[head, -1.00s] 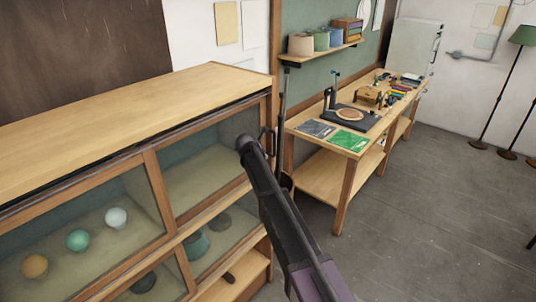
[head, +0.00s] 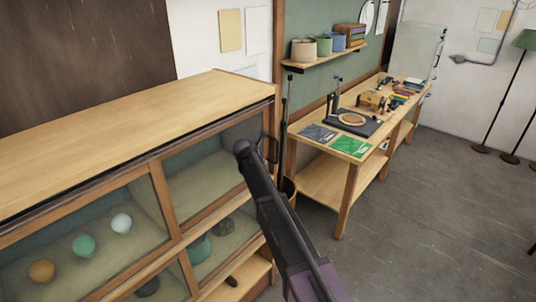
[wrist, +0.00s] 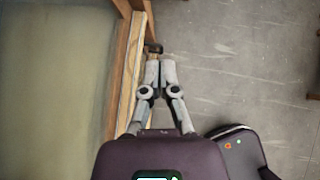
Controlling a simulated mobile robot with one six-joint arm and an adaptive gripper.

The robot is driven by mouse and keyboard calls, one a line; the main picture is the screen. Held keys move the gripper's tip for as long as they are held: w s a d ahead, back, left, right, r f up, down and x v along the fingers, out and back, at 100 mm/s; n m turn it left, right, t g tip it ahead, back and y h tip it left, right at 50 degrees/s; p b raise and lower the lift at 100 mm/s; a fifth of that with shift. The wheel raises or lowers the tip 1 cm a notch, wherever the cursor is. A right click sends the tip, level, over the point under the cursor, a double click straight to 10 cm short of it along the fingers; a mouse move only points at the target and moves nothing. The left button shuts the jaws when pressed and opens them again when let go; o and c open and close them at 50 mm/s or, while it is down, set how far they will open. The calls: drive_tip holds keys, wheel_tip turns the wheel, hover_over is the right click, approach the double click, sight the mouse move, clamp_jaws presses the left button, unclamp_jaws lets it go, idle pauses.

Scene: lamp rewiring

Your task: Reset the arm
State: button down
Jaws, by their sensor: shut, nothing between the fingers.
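My gripper (wrist: 157,72) shows in the wrist view with its two grey fingers together at the tips and nothing between them. It is over the floor, close beside the wooden edge (wrist: 126,75) of a cabinet. In the head view my dark arm (head: 272,215) rises from the bottom edge towards the cabinet's right end. The gripper's fingers cannot be made out there.
The glass-fronted cabinet (head: 120,130) fills the left, with several coloured bulbs (head: 84,246) inside. A workbench (head: 312,178) with tools and mats stands behind to the right. Floor lamps (head: 524,40) stand at far right. The grey floor (head: 420,230) between is clear.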

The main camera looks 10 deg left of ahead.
drive_tip(key=s+d+f+m+g+b, duration=0.2)
drive_tip(key=s+d+f+m+b, duration=0.45)
drive_tip(key=d, duration=0.45)
drive_tip(key=s+d+f+m+g+b, duration=0.25)
drive_tip(key=s+d+f+m, duration=0.35)
drive_tip(key=s+d+m, duration=0.4)
drive_tip(key=s+d+f+m+g+y+b, duration=0.1)
drive_tip(key=s+d+f+m+g+b, duration=0.1)
drive_tip(key=s+d+f+m+b, duration=0.2)
drive_tip(key=s+d+f+m+g+y+b, duration=0.2)
drive_tip(key=s+d+f+m+b, duration=0.3)
drive_tip(key=s, duration=1.2)
drive_tip(key=d+f+m, duration=0.2)
drive_tip(key=d+m, duration=0.2)
drive_tip(key=m, duration=0.2)
drive_tip(key=shift+d, duration=0.4)
